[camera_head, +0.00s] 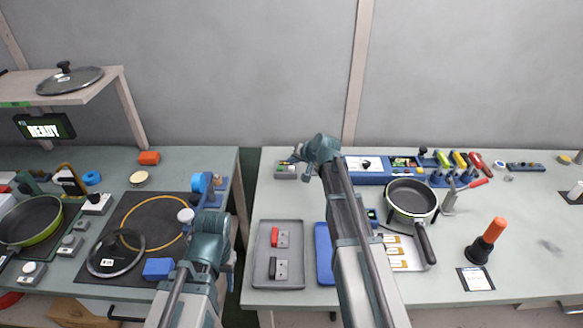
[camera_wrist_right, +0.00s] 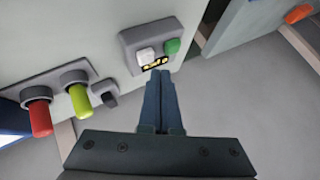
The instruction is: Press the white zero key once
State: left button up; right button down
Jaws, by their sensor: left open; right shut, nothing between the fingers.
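The white key (camera_wrist_right: 146,54) sits on a small grey box (camera_wrist_right: 127,42) beside a green key (camera_wrist_right: 172,46), above a small dark display with yellow marks (camera_wrist_right: 155,64). The same box shows in the head view (camera_head: 284,173), too small there to tell the keys well. My right gripper (camera_wrist_right: 161,78) is shut and empty. In the right wrist view its tips are just below the display, slightly right of the white key; I cannot tell whether they touch the box. My left gripper (camera_head: 204,190) is open over the left table, away from the box.
A grey tray (camera_head: 260,262) lies in front of the box. A blue unit (camera_head: 368,178) stands right of it. In the wrist view, red (camera_wrist_right: 40,118) and yellow-green (camera_wrist_right: 81,100) knobs are left of it. A gap separates the two tables.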

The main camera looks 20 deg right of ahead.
aim_at(293, 172)
notch_tip(293, 172, up, 5)
jog(key=p, duration=0.5)
jog(key=shift+s+f, duration=0.1)
dwell(0.7)
